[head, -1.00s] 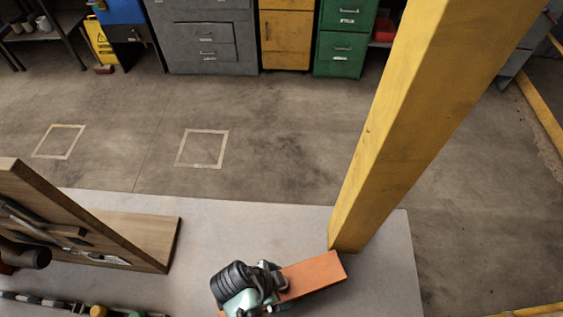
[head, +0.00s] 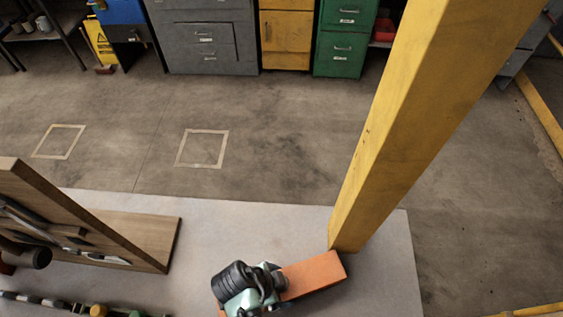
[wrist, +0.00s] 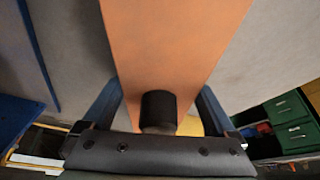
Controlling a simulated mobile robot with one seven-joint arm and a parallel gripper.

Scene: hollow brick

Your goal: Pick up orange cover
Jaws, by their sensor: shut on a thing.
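The orange cover (head: 318,272) is a flat, long orange piece on the pale grey tabletop in the head view, near the foot of the yellow post. Its middle is hidden behind a black and teal assembly, which looks like the end of my arm. In the wrist view the orange cover (wrist: 175,40) runs from the top edge down between the two dark blue fingers. My gripper (wrist: 159,98) is shut on the cover, one finger along each side. A short black cylinder stands in front of it between the fingers. I cannot tell whether the cover is clear of the table.
A yellow post (head: 410,120) rises close behind the cover. A wooden tool board (head: 130,235) stands at the left of the grey table (head: 240,218). Tools lie at the front left. Cabinets (head: 205,40) line the far wall across open floor.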

